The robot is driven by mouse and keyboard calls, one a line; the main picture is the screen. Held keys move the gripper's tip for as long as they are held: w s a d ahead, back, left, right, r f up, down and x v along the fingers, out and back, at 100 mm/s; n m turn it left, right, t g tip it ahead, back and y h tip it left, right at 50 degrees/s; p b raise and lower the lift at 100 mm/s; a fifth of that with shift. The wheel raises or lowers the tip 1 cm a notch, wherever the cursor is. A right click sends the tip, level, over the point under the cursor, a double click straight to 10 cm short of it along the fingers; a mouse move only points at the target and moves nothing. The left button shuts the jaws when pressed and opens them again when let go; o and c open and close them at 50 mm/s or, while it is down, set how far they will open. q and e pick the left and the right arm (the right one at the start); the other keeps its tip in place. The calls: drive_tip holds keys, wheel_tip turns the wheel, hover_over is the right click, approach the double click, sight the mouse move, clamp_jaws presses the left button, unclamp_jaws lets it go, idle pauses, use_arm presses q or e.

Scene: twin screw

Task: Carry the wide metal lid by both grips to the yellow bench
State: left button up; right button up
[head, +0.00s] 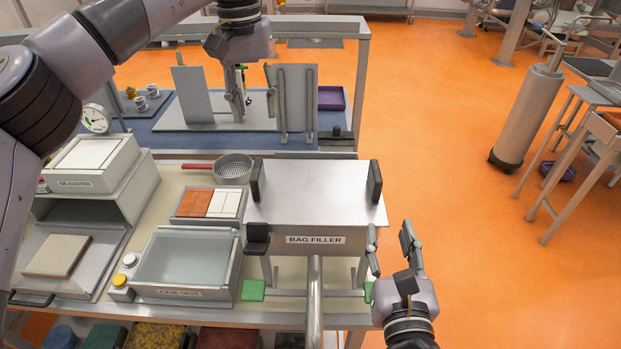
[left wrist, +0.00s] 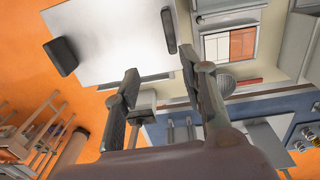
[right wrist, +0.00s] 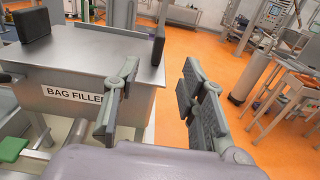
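The wide metal lid (head: 315,190) lies flat on the box labelled BAG FILLER (head: 310,241). Its upright black grips stand at its left (head: 257,181) and right (head: 375,182) edges. The lid also shows in the left wrist view (left wrist: 112,40) and right wrist view (right wrist: 90,50). My left gripper (head: 238,104) is open and empty, pointing down beyond the lid's far edge. My right gripper (head: 391,248) is open and empty, beside the box's front right corner, near the right grip but apart from it. I cannot pick out a yellow bench for certain.
Left of the box are a pan (head: 234,169), a tile tray (head: 210,203) and an open basin (head: 185,259). Upright grey plates (head: 292,98) stand on the blue-topped table behind. The orange floor (head: 450,160) to the right is clear up to a grey cylinder (head: 527,115) and benches.

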sight(256, 167)
use_arm(q)
drive_tip(key=shift+s+a+r+y, duration=0.3)
drive_tip(key=shift+a+r, duration=0.2)
drive_tip(key=shift+r, duration=0.15)
use_arm(e)
drive_tip(key=shift+s+d+r, duration=0.1)
drive_tip(key=shift+r, duration=0.1)
